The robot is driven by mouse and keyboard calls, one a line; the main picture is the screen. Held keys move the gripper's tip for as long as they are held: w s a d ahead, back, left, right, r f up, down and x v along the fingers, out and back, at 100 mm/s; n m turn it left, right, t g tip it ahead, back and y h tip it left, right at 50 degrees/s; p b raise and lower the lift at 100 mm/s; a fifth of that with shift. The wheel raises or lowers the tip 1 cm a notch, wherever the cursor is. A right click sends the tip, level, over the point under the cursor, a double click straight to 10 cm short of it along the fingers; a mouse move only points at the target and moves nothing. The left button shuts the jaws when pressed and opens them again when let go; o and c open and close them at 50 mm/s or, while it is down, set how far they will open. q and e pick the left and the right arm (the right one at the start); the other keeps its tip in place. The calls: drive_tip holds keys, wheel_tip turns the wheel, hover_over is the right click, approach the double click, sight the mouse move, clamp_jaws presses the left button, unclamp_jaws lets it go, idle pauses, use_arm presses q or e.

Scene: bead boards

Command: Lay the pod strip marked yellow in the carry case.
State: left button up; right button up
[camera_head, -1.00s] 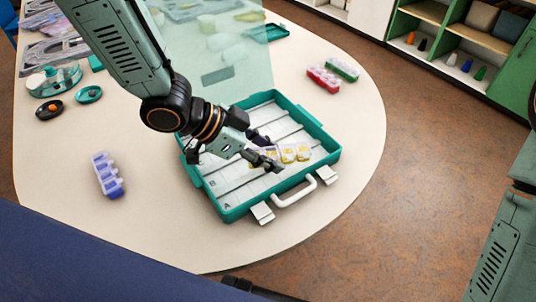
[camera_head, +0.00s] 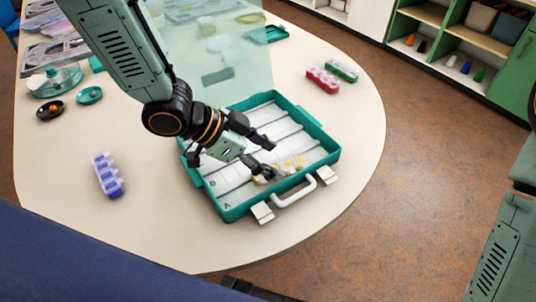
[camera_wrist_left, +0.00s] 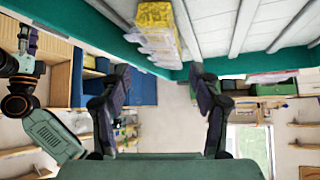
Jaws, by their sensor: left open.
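The pod strip marked yellow (camera_head: 289,164) lies in the open teal carry case (camera_head: 232,213), along the lane nearest the handle, which seems to be the one lettered A. In the left wrist view its yellow end (camera_wrist_left: 158,20) shows at the top, beside white lanes. My left gripper (camera_head: 266,156) is over the case, its fingers spread at the strip's near-left end. In the left wrist view the gripper (camera_wrist_left: 161,76) is open with nothing between its fingers. The near finger partly hides the strip in the head view. My right gripper is out of view.
A blue pod strip (camera_head: 107,175) lies left of the case. Red (camera_head: 322,80) and green (camera_head: 342,70) strips lie behind it, to the right. The case's clear lid (camera_head: 215,50) stands up at the back. Small dishes (camera_head: 89,95) sit at the left.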

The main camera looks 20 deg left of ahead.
use_arm(q)
drive_tip(key=shift+d+r, duration=0.1)
drive_tip(key=shift+r, duration=0.3)
drive_tip(key=p+v, duration=1.1)
drive_tip(key=v, duration=0.1)
